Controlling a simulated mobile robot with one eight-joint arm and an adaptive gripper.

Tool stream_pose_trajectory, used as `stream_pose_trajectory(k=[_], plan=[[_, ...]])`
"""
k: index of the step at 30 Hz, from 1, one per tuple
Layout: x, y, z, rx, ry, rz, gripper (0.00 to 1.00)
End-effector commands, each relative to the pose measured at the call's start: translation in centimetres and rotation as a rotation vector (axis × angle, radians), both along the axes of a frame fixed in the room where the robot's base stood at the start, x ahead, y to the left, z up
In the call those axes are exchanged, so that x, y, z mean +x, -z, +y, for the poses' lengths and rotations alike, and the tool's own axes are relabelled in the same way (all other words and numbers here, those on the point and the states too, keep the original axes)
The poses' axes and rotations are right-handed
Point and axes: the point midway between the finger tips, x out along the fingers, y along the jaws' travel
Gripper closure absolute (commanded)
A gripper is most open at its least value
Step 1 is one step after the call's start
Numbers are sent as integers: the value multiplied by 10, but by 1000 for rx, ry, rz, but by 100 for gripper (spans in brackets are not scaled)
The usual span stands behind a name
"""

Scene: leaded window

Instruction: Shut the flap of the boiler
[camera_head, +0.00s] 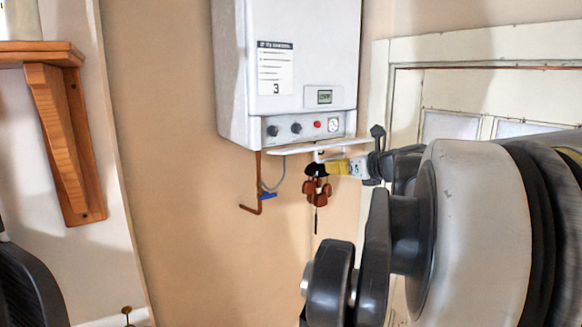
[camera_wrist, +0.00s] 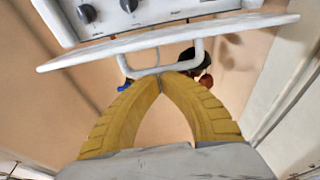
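The white boiler (camera_head: 300,60) hangs on the wall. Its flap (camera_head: 285,150) is open, sticking out below the control panel like a thin shelf. In the wrist view the flap (camera_wrist: 100,52) crosses the top, with a white U-shaped handle (camera_wrist: 150,70) under it. My gripper (camera_head: 333,168) is just beneath the flap, pointing left. In the wrist view the yellow fingers of my gripper (camera_wrist: 163,77) meet at their tips, right at the handle's crossbar. The tips look close to or touching the bar; I cannot tell contact for certain. I see nothing clasped between them.
A copper pipe (camera_head: 257,185) with a blue valve lever hangs below the boiler. Brown, rounded things (camera_head: 315,190) hang just under my gripper. A window frame (camera_head: 480,48) stands to the right. A wooden shelf bracket (camera_head: 60,140) is at the left. The wall between is bare.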

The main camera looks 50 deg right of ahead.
Motion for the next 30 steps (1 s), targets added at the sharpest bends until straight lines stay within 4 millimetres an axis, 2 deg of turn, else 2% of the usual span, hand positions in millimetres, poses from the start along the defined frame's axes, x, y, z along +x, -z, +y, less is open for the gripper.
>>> stream_pose_trajectory(k=[3, 6, 30], plan=[[-3, -13, -3, 0, 0, -1, 100], [-4, -18, -3, 0, 0, -1, 100], [-3, -17, -3, -1, -1, -3, 100]])
